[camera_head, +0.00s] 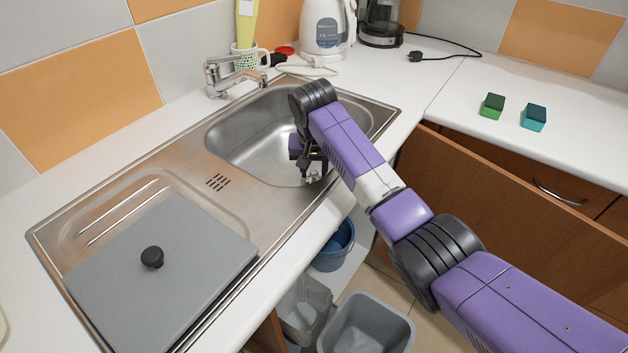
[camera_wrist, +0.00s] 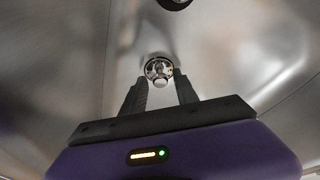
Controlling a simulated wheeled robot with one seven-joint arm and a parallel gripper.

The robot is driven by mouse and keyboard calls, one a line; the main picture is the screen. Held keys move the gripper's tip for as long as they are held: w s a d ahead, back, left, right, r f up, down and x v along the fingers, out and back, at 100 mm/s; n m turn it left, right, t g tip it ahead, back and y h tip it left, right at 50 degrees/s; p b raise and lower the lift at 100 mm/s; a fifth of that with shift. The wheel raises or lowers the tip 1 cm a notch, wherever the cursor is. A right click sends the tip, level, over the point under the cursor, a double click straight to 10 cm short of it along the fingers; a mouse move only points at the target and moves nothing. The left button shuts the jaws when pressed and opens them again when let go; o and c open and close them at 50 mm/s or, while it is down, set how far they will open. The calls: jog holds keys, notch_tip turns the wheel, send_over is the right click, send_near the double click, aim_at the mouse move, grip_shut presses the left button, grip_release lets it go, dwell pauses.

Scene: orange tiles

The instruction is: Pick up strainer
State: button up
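The strainer (camera_wrist: 159,70) is a small round metal piece with a knob, seen in the wrist view just beyond and between my fingertips. In the head view, a small silvery piece, likely the strainer (camera_head: 312,178), shows just below my gripper (camera_head: 311,165), near the front wall of the sink basin (camera_head: 240,140).
A dark round opening (camera_wrist: 175,2) shows at the wrist view's top edge. Steel basin walls surround my gripper. A faucet (camera_head: 232,75) stands behind the basin. A grey board with a black knob (camera_head: 152,257) covers the drainboard. Two sponges (camera_head: 492,106) (camera_head: 534,117) lie on the right counter.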

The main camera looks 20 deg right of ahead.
aim_at(314, 173)
jog(key=shift+w+f, duration=0.2)
jog(key=shift+f, duration=0.3)
grip_shut()
jog(key=shift+r, duration=0.1)
notch_tip(314, 173, up, 20)
jog(key=p, duration=0.1)
dwell(0.5)
